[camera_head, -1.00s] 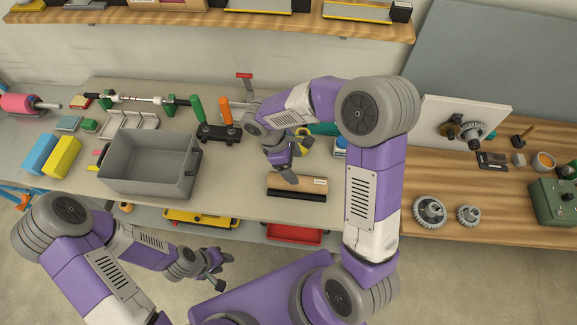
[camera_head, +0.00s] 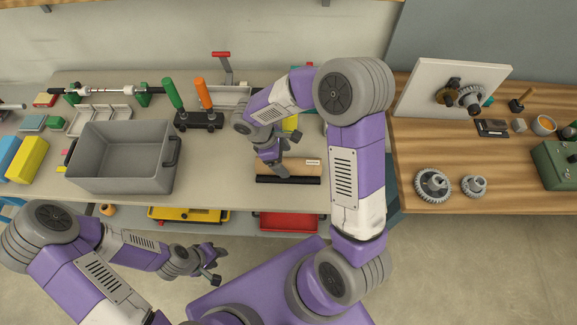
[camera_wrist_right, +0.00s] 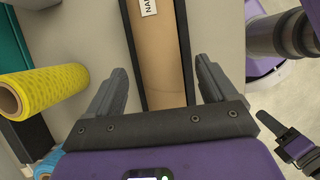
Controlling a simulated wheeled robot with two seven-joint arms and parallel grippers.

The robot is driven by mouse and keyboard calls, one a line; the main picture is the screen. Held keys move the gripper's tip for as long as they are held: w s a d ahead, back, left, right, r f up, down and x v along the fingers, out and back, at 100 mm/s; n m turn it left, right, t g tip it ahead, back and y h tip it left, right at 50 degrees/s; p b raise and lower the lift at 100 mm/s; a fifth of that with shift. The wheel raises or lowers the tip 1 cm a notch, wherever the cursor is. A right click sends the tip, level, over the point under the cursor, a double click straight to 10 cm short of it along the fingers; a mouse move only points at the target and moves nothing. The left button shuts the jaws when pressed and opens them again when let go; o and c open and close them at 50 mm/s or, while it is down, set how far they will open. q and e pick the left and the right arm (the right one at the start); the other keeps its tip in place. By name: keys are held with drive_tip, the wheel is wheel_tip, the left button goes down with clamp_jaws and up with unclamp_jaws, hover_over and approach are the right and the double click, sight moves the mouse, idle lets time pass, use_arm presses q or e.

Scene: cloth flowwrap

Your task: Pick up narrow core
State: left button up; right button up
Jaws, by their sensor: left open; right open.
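The narrow core (camera_head: 302,167) is a brown cardboard tube with a white label, lying in a black-edged holder (camera_head: 288,180) near the table's front edge. In the right wrist view the core (camera_wrist_right: 157,60) runs between dark rails, and the label reads "NA", cut off by the frame. My right gripper (camera_head: 276,168) is over the core's left part in the head view. Its open fingers (camera_wrist_right: 160,85) stand on either side of the holder in the wrist view; I cannot tell whether they touch it. My left gripper (camera_head: 213,264) is open and empty, low in front of the table.
A grey bin (camera_head: 122,181) stands to the left on the table. A stand with green and orange handles (camera_head: 198,121) is behind the core. A yellow roll (camera_wrist_right: 52,88) lies beside the holder in the wrist view. A red tray (camera_head: 290,222) sits below the table edge.

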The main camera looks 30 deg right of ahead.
sight(286, 162)
drive_tip(key=x, duration=0.3)
drive_tip(key=shift+f+b, duration=0.25)
drive_tip(key=shift+b, duration=0.05)
drive_tip(key=shift+r, duration=0.1)
drive_tip(key=c, duration=1.2)
